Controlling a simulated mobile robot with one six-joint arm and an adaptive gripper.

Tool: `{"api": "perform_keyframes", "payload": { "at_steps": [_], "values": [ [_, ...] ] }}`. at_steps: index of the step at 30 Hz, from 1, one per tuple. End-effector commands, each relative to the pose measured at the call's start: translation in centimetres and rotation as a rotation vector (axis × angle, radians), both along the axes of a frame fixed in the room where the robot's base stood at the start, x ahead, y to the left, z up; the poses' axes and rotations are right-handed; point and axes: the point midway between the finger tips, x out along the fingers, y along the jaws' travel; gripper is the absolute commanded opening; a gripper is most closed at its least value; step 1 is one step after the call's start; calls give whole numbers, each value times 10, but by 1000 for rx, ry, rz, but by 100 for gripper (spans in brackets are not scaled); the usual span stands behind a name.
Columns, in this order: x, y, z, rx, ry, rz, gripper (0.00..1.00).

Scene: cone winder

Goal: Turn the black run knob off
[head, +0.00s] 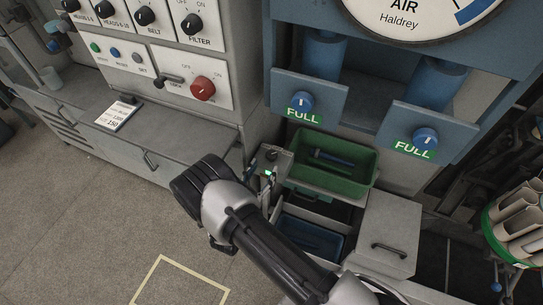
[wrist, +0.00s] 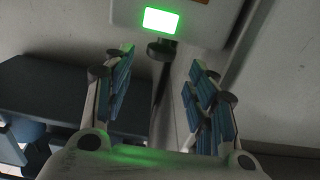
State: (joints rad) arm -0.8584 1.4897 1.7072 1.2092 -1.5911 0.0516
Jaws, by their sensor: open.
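A small grey box (head: 280,160) beside the green bin carries a black knob (head: 271,156) and a lit green lamp (head: 268,173). I take this knob for the run knob, but no label on it is readable. In the wrist view a black knob (wrist: 162,50) shows just below the bright green lamp (wrist: 160,21), ahead of my fingers. My gripper (wrist: 163,72) is open and empty, its blue-padded fingers spread on either side and apart from the knob. In the head view my wrist partly hides the fingers close to the box.
A green bin (head: 362,184) stands right of the box, below blue FULL panels (head: 301,103). The grey control panel (head: 175,95) at upper left has several black knobs and a red knob (head: 202,88). A grey lidded box (head: 388,225) stands right.

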Motion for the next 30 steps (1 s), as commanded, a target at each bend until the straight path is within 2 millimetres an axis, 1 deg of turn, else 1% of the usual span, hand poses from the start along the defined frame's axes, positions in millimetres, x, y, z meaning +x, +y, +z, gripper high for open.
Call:
{"api": "perform_keyframes", "payload": {
  "at_steps": [1,6,9,12,16,24,30],
  "values": [
    [12,-6,-2,3,-2,-5,52],
    [43,-17,-1,2,-2,-4,52],
    [58,-22,-1,3,-1,-3,52],
    [67,-25,-1,1,1,-1,52],
    [74,-27,0,0,0,0,52],
    [75,-27,0,0,1,1,52],
    [75,-27,0,0,1,1,40]
  ]
}}
